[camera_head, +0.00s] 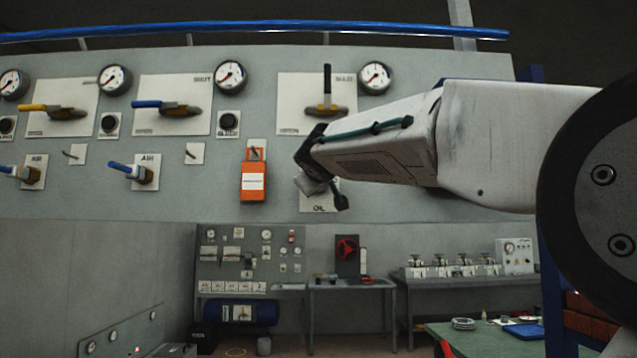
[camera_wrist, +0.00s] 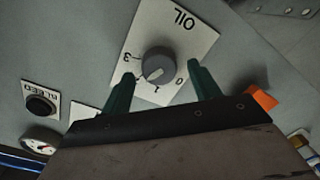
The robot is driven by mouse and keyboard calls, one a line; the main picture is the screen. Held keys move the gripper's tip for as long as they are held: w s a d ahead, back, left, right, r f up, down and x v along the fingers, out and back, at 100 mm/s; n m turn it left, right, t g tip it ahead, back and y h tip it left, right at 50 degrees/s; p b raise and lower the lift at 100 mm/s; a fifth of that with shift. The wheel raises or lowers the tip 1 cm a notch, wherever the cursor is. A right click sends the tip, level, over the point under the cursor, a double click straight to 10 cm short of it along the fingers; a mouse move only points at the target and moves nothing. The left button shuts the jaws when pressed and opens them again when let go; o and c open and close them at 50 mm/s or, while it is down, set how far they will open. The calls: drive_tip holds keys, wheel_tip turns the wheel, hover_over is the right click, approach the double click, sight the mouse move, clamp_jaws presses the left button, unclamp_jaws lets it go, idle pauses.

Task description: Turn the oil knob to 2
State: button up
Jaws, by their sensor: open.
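The oil knob (camera_wrist: 158,66) is a round grey dial on a white plate marked OIL (camera_wrist: 184,24) in the wrist view. A pale pointer mark on its face points down and left, on the side of the 1; the exact setting is hard to read. The marks 0, 1 and 3 are legible around it. My gripper (camera_wrist: 163,69) is open, with one dark green finger on each side of the knob. I cannot tell whether they touch it. In the head view the OIL plate (camera_head: 318,207) shows below my gripper, which largely hides the knob area.
An orange tag box (camera_head: 253,181) hangs left of the OIL plate. A black-handled valve (camera_head: 326,92) and a gauge (camera_head: 375,77) sit above my gripper. A BLEED button (camera_wrist: 40,104) is left in the wrist view.

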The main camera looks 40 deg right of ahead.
drive_tip(key=v, duration=0.7)
idle(0.3)
drive_tip(key=s+a+f+m+g+y, duration=0.15)
drive_tip(key=s+f+g, duration=0.25)
drive_tip(key=f, duration=0.8)
drive_tip(key=s+a+f+g+y, duration=0.1)
drive_tip(key=s+f+g+y, duration=0.2)
drive_tip(key=f, duration=0.9)
drive_tip(key=s+a+f+g+y, duration=0.2)
drive_tip(key=s+a+f, duration=0.4)
drive_tip(key=s+f, duration=0.4)
drive_tip(key=s+a+f+g+y, duration=0.3)
drive_tip(key=s+a+f, duration=0.3)
drive_tip(key=s+f, duration=0.5)
drive_tip(key=shift+s+f+g, duration=0.3)
drive_tip(key=shift+f+g, duration=0.3)
drive_tip(key=shift+f, duration=0.3)
